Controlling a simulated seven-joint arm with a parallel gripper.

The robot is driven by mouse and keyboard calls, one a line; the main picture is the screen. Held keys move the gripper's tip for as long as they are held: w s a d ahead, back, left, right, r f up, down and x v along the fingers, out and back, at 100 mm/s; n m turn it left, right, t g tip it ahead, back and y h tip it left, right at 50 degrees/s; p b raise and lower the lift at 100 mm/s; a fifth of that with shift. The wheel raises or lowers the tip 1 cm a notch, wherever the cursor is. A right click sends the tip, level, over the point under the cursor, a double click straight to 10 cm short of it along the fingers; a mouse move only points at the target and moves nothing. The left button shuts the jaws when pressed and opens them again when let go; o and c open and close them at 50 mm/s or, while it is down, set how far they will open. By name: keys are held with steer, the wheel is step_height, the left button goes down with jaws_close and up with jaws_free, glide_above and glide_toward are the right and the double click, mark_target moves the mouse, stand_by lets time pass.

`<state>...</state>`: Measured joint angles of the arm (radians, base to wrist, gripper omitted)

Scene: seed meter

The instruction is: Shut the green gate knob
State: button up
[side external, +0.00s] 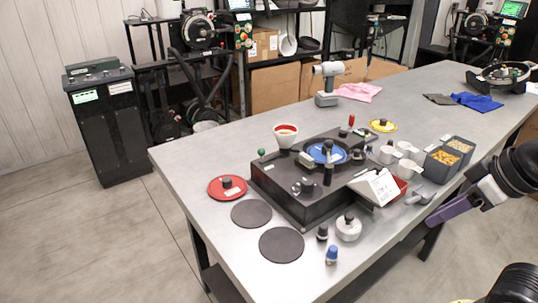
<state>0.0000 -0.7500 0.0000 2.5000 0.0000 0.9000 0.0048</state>
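The green gate knob (262,152) is a small green ball at the back left edge of the black seed meter base (290,195). It is small here, and I cannot tell whether its gate is open or shut. My gripper (447,211) is at the right, beside the table's near right edge, with a purple part showing. It is far from the knob, across the meter. Its fingers are not clear enough to tell open from shut, and I see nothing held in it.
A red disc (227,188) and dark round pads (251,213) lie at left. Grain bins (441,164) and white cups stand at right.

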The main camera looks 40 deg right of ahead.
steer(key=shift+c, duration=1.2)
steer(key=shift+m+t+h, duration=0.4)
steer(key=shift+m+h, duration=0.1)
steer(key=shift+m, duration=0.2)
steer(key=r, duration=0.1)
steer(key=w+d+r, duration=0.1)
steer(key=r, duration=0.1)
steer(key=w+r, duration=0.1)
steer(key=shift+w+d+r, duration=0.15)
steer(key=shift+d+r, duration=0.1)
steer(key=shift+d, duration=0.15)
jaws_close()
steer(key=w+r+h, duration=0.2)
steer(key=w+r, duration=0.6)
steer(key=w, duration=0.4)
steer(key=w+a+r+h, duration=0.1)
steer(key=w+a, duration=0.1)
steer(key=w, duration=0.5)
steer(key=w+a, duration=0.3)
steer(key=w, duration=0.5)
steer(key=w+a+f+n, duration=0.3)
steer(key=w+a+f, duration=0.7)
steer(key=a+f, duration=0.35)
steer(key=w+d+f, duration=0.5)
steer(key=d+f, duration=0.2)
steer(key=shift+w+f, duration=0.15)
steer(key=shift+w, duration=0.2)
